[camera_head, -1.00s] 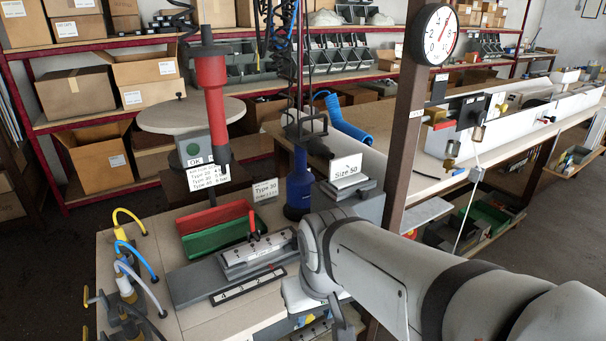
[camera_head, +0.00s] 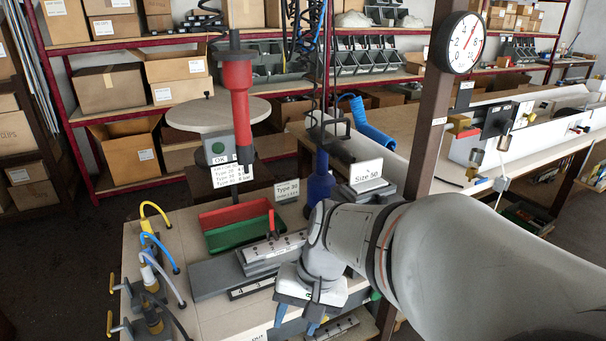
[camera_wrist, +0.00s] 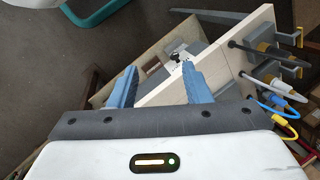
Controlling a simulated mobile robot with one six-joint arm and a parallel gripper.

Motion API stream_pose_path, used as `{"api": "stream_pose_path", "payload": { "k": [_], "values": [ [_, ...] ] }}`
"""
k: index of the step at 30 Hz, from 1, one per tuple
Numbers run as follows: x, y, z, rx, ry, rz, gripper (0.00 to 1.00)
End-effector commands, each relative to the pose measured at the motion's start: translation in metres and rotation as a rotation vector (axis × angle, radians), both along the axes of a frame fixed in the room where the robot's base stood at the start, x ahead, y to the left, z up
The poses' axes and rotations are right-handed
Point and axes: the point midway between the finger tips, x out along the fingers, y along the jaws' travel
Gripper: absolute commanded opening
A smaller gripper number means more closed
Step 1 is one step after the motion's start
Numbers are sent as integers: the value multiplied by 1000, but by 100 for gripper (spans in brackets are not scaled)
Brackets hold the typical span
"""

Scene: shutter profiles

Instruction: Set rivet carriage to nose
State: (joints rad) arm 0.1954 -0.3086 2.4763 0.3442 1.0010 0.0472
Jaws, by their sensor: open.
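A light grey block with a red lever (camera_head: 273,248) on top sits on a dark grey base (camera_head: 212,277) on the bench; it looks like the rivet carriage. A numbered strip (camera_head: 250,288) runs along the base's front side. Print on the block is too small to read, so I cannot tell its setting or which stop is the nose. My gripper (camera_head: 296,320) is at the bench's front edge, in front of and apart from the block, with blue fingers pointing down. In the wrist view my gripper (camera_wrist: 160,70) is open with nothing between its fingers.
Red and green bins (camera_head: 238,228) stand behind the block. A red hanging tool (camera_head: 237,95) is above them. Coloured hoses (camera_head: 163,255) line the bench's left side.

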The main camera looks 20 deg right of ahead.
Motion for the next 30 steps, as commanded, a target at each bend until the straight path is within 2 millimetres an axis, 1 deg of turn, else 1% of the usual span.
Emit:
{"api": "stream_pose_path", "payload": {
  "k": [1,3,5,6,8,9,11,12,14,15,17,18,21,24,25,28,30],
  "values": [
    [7,-3,3,115,70,-150,44],
    [23,-4,7,292,144,-357,44],
    [40,-11,12,448,194,-534,44],
    [53,-19,16,555,220,-650,44],
    [74,-36,24,719,244,-824,44],
    [88,-53,29,831,251,-938,44],
    [107,-84,36,999,249,-1105,44],
    [117,-108,40,1110,239,-1211,44],
    [128,-148,44,1269,207,-1354,44],
    [132,-176,45,1368,181,-1442,44],
    [133,-215,46,1500,131,-1553,44],
    [132,-238,46,1578,98,-1614,44],
    [124,-284,43,1721,20,-1726,44],
    [117,-311,41,1804,-34,-1786,44],
    [116,-316,41,1818,-44,-1796,44],
    [121,-321,40,1837,-58,-1809,44],
    [130,-320,41,1837,-57,-1807,44]
  ]
}}
